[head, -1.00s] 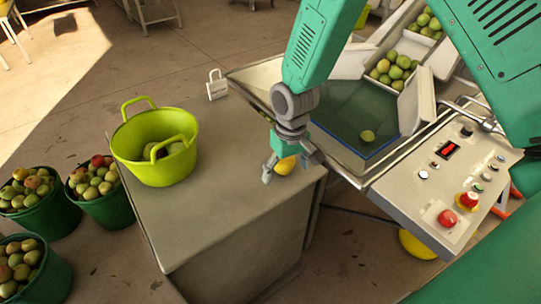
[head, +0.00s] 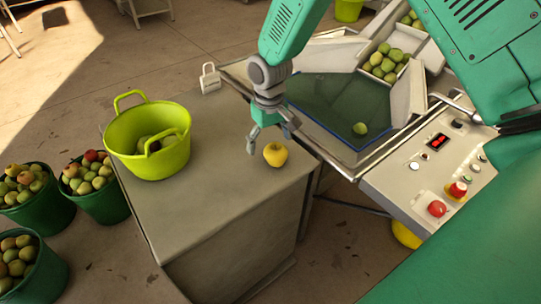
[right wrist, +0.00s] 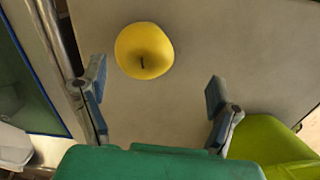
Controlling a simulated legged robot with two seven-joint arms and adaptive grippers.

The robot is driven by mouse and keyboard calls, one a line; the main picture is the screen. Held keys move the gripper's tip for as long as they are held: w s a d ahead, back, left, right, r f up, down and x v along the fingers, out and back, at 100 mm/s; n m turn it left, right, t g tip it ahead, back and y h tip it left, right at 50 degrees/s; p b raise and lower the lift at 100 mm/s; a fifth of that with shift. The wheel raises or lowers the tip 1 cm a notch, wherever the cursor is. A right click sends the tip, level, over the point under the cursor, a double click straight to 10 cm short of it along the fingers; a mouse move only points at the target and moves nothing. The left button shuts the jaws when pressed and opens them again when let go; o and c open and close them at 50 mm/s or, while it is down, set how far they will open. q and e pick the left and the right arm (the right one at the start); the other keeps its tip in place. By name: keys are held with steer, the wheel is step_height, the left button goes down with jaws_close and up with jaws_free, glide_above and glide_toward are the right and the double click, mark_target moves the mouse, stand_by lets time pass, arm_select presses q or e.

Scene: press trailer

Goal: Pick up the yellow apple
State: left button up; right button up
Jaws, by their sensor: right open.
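The yellow apple (head: 275,154) sits on the grey table top (head: 215,180), near its right edge. My right gripper (head: 271,141) is open and empty, just behind the apple in the head view. In the right wrist view the apple (right wrist: 144,50) lies ahead of the two spread fingers (right wrist: 155,100), between their lines and closer to the left one. The apple's stem shows there, and nothing covers it. My left gripper is not in view.
A metal padlock-shaped item (head: 210,78) is at the back. The press trailer's sorting tray (head: 335,105) and control panel (head: 430,175) border the right. Green buckets of apples (head: 95,190) stand on the floor.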

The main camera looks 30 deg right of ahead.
mark_target(278, 146)
steer(key=d+f, duration=0.2)
steer(key=f, duration=0.1)
steer(key=d+f, duration=0.1)
steer(key=f, duration=0.1)
steer(key=shift+d+f, duration=0.1)
steer(key=shift+f, duration=0.05)
steer(key=shift+d+f, duration=0.1)
steer(key=shift+f, duration=0.25)
steer(key=shift+a, duration=0.2)
steer(key=shift+a+r, duration=0.2)
steer(key=shift+a, duration=0.75)
steer(key=c, duration=0.6)
steer(key=shift+r, duration=0.1)
steer(key=c, duration=0.6)
steer(key=shift+c, duration=0.8)
steer(key=shift+s+d, duration=0.15)
steer(key=shift+d, duration=0.65)
steer(key=shift+r, duration=0.2)
steer(key=r, duration=0.6)
steer(key=a+r, duration=0.1)
steer(key=r, duration=0.2)
steer(key=shift+w+d+r, duration=0.1)
steer(key=shift+w+r, duration=0.1)
steer(key=shift+d+f, duration=0.1)
steer(key=shift+d, duration=0.2)
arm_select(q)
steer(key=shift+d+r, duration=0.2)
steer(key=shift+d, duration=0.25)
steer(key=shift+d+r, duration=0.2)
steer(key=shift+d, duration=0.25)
